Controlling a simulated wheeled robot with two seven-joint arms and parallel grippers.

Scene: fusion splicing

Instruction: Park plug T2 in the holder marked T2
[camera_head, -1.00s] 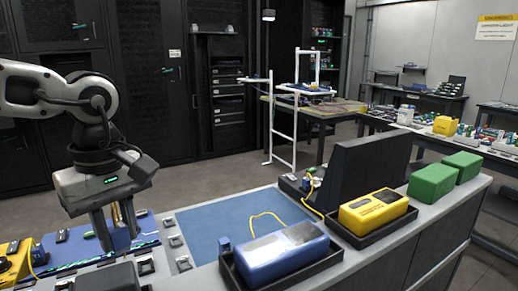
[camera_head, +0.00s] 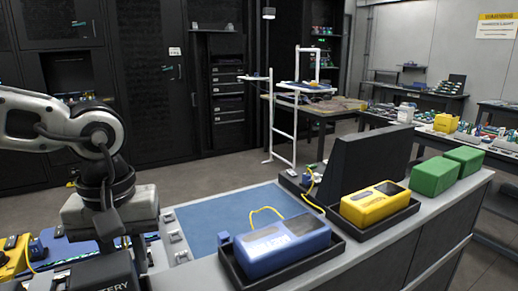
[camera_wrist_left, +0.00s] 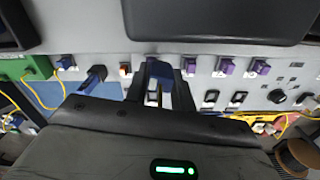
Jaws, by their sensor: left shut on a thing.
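My left gripper (camera_head: 122,243) is low over the left part of the bench in the head view, its fingertips partly hidden behind a black battery box. In the left wrist view the left gripper (camera_wrist_left: 165,78) is shut on a small plug (camera_wrist_left: 152,63), of which a blue-purple part shows at the fingers; its label is not readable. The fingers are over a grey panel, in line with a row of small holders. Purple pieces (camera_wrist_left: 190,66) sit in this row to the right of the fingers. I cannot read which holder is marked T2. My right gripper is not in view.
The black battery box (camera_head: 105,272) stands close in front of the gripper. A blue mat (camera_head: 215,218) lies to the right, largely clear. A yellow cable (camera_wrist_left: 45,100) runs at left.

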